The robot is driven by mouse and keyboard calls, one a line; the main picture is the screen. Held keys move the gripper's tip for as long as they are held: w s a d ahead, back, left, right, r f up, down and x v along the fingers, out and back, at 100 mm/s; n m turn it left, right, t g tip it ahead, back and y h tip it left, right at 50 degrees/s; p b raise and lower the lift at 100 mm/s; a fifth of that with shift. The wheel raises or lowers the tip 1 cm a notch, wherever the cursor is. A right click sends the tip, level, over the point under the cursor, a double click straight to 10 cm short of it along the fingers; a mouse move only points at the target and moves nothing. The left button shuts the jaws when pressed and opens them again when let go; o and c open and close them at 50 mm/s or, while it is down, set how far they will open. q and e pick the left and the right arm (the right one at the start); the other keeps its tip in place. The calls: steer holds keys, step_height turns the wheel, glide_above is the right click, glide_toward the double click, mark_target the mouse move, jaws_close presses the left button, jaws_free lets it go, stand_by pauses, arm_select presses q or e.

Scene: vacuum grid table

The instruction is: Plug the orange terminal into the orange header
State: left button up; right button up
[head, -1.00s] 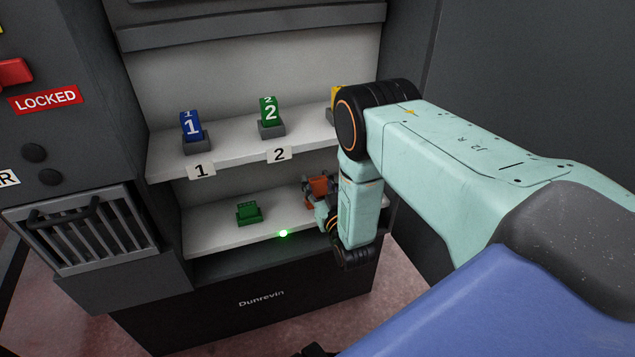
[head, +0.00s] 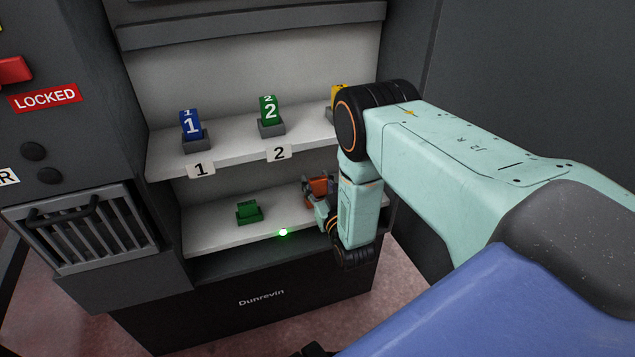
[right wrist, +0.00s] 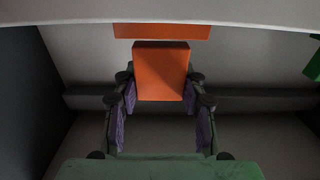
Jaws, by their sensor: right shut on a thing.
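My right gripper (head: 318,195) reaches over the lower shelf from the right. In the right wrist view the gripper (right wrist: 160,78) has its purple-padded fingers shut on the sides of an orange block, the orange terminal (right wrist: 161,66). It also shows as an orange patch in the head view (head: 318,186). Just beyond it in the wrist view is a flat orange strip (right wrist: 162,31), which looks like the orange header. The two line up closely, with the block's centre about level with the strip's. My left gripper is not in view.
A green block (head: 248,211) sits on the lower shelf (head: 215,233), left of the gripper. A green light (head: 283,232) glows at the shelf's front edge. The upper shelf holds a blue 1 block (head: 191,126), a green 2 block (head: 268,110) and a partly hidden yellow piece (head: 338,95).

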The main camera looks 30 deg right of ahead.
steer(key=shift+f+b, duration=1.05)
steer(key=shift+f, duration=0.25)
steer(key=o, duration=1.1)
steer(key=v, duration=1.2)
steer(key=shift+r, duration=0.1)
